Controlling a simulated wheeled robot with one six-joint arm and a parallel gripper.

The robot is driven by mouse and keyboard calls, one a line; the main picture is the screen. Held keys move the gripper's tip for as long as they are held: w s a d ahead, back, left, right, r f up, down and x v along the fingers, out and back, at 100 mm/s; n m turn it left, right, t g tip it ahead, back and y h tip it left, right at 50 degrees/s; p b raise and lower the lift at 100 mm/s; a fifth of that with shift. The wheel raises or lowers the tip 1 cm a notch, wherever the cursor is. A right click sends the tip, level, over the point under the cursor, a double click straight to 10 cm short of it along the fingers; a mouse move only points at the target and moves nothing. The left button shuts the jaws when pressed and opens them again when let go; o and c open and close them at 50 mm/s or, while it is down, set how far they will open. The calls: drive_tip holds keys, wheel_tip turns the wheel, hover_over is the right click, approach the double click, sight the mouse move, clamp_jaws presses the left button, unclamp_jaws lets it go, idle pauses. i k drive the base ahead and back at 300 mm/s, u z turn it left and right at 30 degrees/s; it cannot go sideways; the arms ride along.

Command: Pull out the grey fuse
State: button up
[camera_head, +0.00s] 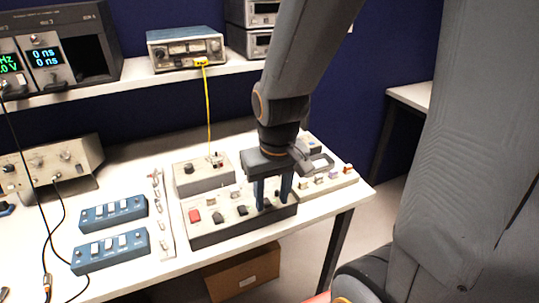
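A dark grey box (240,229) with fuse-like blocks on its top stands near the table's front edge. A red block (195,215) is at its left end. A dark block (218,217) and a lighter grey block (242,210) follow to the right. I cannot tell for sure which block is the grey fuse. My gripper (274,200) points down over the right end of the box, with its two blue-grey fingers apart. The fingertips are low, close to the box top. A small block shows by the left fingertip; I cannot see whether it is touched.
A grey box (203,174) with a yellow cable stands behind. Two blue switch boxes (113,213) (110,250) lie to the left, beside a strip (163,212) of small parts. Another panel (329,181) stands right of my gripper. Instruments fill the shelf (140,80) above.

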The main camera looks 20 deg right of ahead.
sight(318, 179)
drive_tip(key=z, duration=0.2)
drive_tip(key=k, duration=0.5)
drive_tip(key=z, duration=0.55)
drive_tip(key=k, duration=0.85)
drive_tip(key=z, duration=0.65)
drive_tip(key=i, duration=0.4)
drive_tip(key=z, duration=0.55)
drive_tip(key=i, duration=1.25)
drive_tip(key=u, duration=1.05)
drive_tip(key=i, duration=0.4)
drive_tip(key=u, duration=0.5)
